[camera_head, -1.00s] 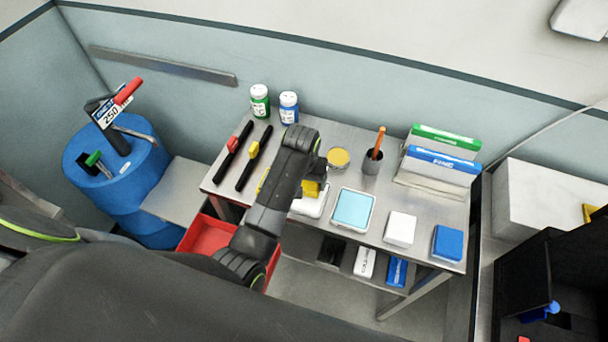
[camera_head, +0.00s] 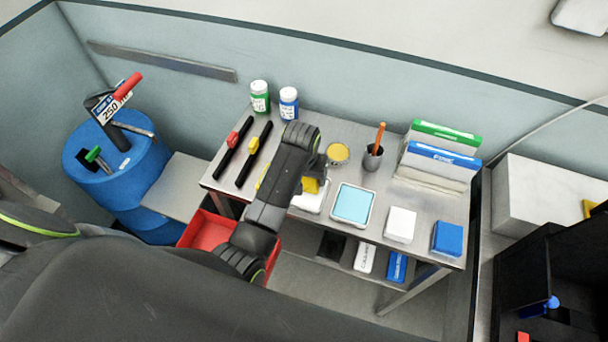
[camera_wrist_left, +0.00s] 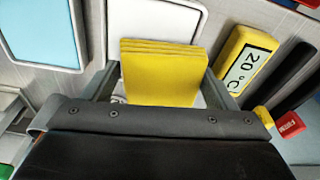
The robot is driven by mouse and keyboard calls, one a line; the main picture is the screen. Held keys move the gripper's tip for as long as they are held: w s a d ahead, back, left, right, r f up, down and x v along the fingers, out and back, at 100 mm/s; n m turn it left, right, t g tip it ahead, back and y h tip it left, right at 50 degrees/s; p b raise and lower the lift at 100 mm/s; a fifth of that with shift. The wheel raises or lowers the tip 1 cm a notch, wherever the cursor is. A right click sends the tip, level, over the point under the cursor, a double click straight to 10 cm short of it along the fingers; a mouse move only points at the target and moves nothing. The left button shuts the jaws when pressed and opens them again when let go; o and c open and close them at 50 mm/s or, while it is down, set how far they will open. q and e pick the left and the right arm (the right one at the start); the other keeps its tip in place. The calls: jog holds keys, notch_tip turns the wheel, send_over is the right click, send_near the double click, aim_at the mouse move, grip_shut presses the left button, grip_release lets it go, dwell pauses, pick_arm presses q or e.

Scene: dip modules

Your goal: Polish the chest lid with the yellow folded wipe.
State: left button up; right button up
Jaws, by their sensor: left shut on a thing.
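The yellow folded wipe (camera_wrist_left: 160,78) is a thick layered square held between the two fingers of my left gripper (camera_wrist_left: 160,85), which is shut on it. In the head view the wipe (camera_head: 311,185) shows partly beside my left wrist, over or just above a white tray (camera_head: 309,202) on the metal table. The tray's white inside (camera_wrist_left: 155,20) also shows behind the wipe in the wrist view. I cannot tell whether the wipe touches it. I cannot tell for sure which object is the chest; a pale block (camera_head: 540,195) stands at the right. My right gripper does not show.
The metal table (camera_head: 345,245) also holds a tray with a light-blue face (camera_head: 353,204), a white box (camera_head: 401,224), a blue box (camera_head: 447,239), a pencil cup (camera_head: 373,158), two bottles and upright binders.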

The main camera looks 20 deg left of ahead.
pick_arm(q)
jog(key=shift+f, duration=0.4)
jog(key=shift+s+f, duration=0.2)
dwell(1.4)
jog(key=shift+w+r, duration=0.15)
jog(key=shift+r, duration=3.5)
